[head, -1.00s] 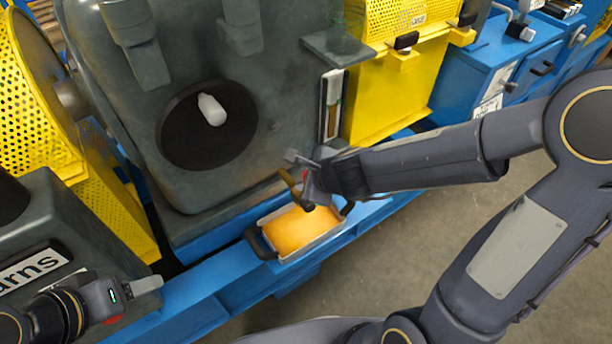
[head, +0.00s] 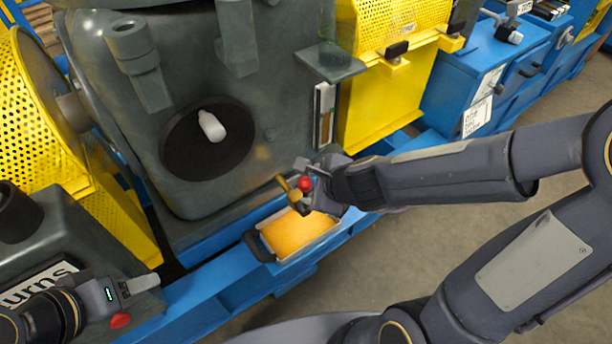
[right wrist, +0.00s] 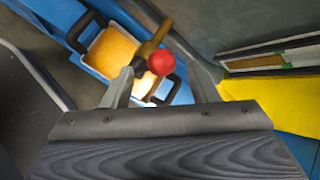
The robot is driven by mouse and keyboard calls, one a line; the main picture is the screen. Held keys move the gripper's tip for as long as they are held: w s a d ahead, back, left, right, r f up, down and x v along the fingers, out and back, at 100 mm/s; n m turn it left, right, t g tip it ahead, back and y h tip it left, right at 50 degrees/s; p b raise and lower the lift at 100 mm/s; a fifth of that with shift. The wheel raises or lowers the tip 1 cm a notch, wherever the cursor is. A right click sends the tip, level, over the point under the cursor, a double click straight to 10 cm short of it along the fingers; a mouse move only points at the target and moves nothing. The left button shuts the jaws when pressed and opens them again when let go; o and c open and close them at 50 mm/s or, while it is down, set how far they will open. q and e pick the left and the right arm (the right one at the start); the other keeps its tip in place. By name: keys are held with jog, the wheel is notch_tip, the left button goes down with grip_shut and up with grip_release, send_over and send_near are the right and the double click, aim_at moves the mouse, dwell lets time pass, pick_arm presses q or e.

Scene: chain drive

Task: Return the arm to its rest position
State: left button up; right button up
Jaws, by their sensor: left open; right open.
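My right gripper (head: 303,175) is above the back right edge of a tray of amber liquid, in front of the grey housing (head: 270,90). A brass fitting (head: 288,187) with a red ball knob (head: 305,184) is at its fingers. In the right wrist view the two fingers of the right gripper (right wrist: 163,88) are spread apart, with the red knob (right wrist: 162,62) and brass fitting (right wrist: 150,47) showing between and beyond them. I cannot tell whether they touch. My left gripper (head: 145,284) is at lower left, empty, over a dark grey block.
The tray (head: 262,248) with dark handles stands on the blue base beam (head: 200,303). A white bottle-like piece (head: 211,126) is in the housing's round dark opening. Yellow perforated guards (head: 40,110) stand at left and top. Open floor (head: 430,240) lies at right.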

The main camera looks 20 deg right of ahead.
jog(key=shift+s+d+r, duration=0.2)
jog(key=shift+s+r, duration=0.2)
jog(key=s+d+r+n+y, duration=0.1)
jog(key=s+r+n+y, duration=0.2)
jog(key=s+r+n, duration=0.9)
jog(key=s+d+f+n+g+h, duration=0.2)
jog(key=s+d+f+n+h, duration=0.15)
jog(key=d+n, duration=0.4)
notch_tip(320, 180, up, 21)
jog(key=a+n+y+p, duration=0.1)
jog(key=a+p, duration=0.1)
jog(key=p, duration=2)
jog(key=shift+s, duration=0.25)
jog(key=shift+f+n, duration=0.15)
jog(key=shift+n, duration=0.1)
